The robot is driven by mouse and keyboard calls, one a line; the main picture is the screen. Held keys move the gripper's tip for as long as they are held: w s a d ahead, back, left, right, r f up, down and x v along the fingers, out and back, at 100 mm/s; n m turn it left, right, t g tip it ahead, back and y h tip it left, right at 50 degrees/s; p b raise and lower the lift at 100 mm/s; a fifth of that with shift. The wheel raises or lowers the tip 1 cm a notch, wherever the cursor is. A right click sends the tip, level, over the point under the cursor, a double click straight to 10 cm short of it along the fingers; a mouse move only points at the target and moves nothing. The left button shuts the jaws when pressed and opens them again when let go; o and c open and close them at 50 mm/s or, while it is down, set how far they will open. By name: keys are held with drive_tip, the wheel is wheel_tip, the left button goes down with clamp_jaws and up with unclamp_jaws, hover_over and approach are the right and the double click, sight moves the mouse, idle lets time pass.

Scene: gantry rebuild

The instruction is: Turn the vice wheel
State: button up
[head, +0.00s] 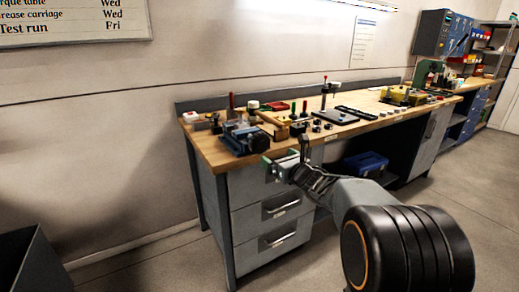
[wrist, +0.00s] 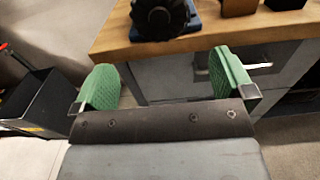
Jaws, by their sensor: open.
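A blue and dark vice (head: 238,136) stands on the left end of the wooden workbench (head: 215,155), near its front edge. In the wrist view a dark, round, knobbed part, which looks like the vice wheel (wrist: 158,17), shows at the top edge and is partly cut off. My gripper (head: 284,155) is in front of the bench edge, to the right of the vice and a little lower. In the wrist view my gripper (wrist: 166,80) has its two green-padded fingers wide apart with nothing between them. The wheel is beyond the fingertips, not touched.
Grey drawers (head: 270,208) with handles are under the bench top, close below my gripper. Wooden blocks (wrist: 238,7) stand right of the wheel. Several tools and a dark plate (head: 335,116) lie further along the bench. A dark open bin (head: 35,262) stands on the floor at left.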

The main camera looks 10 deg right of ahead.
sight(261, 146)
drive_tip(key=p+x, duration=0.1)
drive_tip(key=x, duration=1.1)
drive_tip(key=shift+w+a, duration=0.1)
drive_tip(key=shift+w, duration=0.1)
drive_tip(key=c, duration=0.7)
drive_tip(key=shift+o, duration=0.2)
drive_tip(key=shift+f, duration=0.1)
